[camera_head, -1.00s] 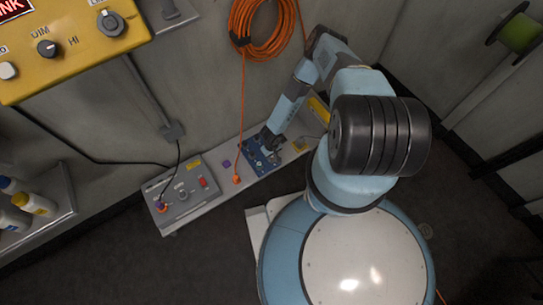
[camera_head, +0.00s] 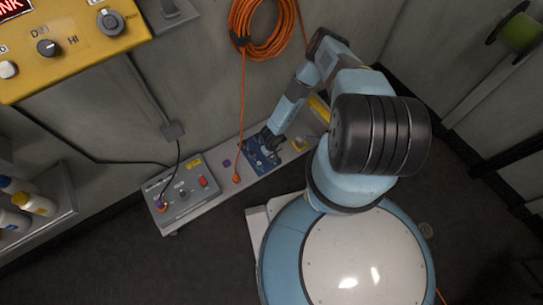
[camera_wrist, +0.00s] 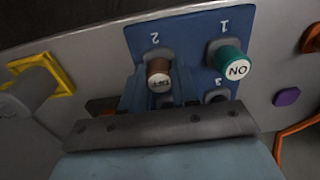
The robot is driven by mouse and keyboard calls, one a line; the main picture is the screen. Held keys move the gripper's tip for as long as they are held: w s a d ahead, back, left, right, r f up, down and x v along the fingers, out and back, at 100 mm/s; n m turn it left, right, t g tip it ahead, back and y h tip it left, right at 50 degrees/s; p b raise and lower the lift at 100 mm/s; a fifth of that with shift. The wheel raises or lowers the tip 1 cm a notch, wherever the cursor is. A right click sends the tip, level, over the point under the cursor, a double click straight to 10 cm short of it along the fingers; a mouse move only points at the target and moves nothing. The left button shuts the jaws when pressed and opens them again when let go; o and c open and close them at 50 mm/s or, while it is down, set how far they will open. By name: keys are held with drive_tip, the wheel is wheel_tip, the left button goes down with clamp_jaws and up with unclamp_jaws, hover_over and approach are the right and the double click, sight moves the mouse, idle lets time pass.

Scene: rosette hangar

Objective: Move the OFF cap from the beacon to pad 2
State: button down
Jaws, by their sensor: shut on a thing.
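The OFF cap (camera_wrist: 159,78) is brown, with an upside-down label on its pale end face. My gripper (camera_wrist: 160,88) is shut on it. It is in front of the grey socket at pad 2 (camera_wrist: 157,52) on the blue board (camera_wrist: 185,45); I cannot tell whether it is seated. A teal ON cap (camera_wrist: 232,64) is at pad 1. In the head view my gripper (camera_head: 267,141) is over the blue board (camera_head: 258,164), and the cap cannot be made out. I cannot tell for certain which fixture is the beacon.
A grey post in a yellow square frame (camera_wrist: 58,75) stands left of the board. A purple block (camera_wrist: 286,96) and an orange cable lie to the right. In the head view a grey control box (camera_head: 183,190) shares the shelf, and the orange cable (camera_head: 239,120) hangs beside the board.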

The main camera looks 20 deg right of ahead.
idle(0.3)
drive_tip(key=c, duration=0.8)
unclamp_jaws()
wheel_tip(320, 180, up, 14)
drive_tip(key=shift+f, duration=0.2)
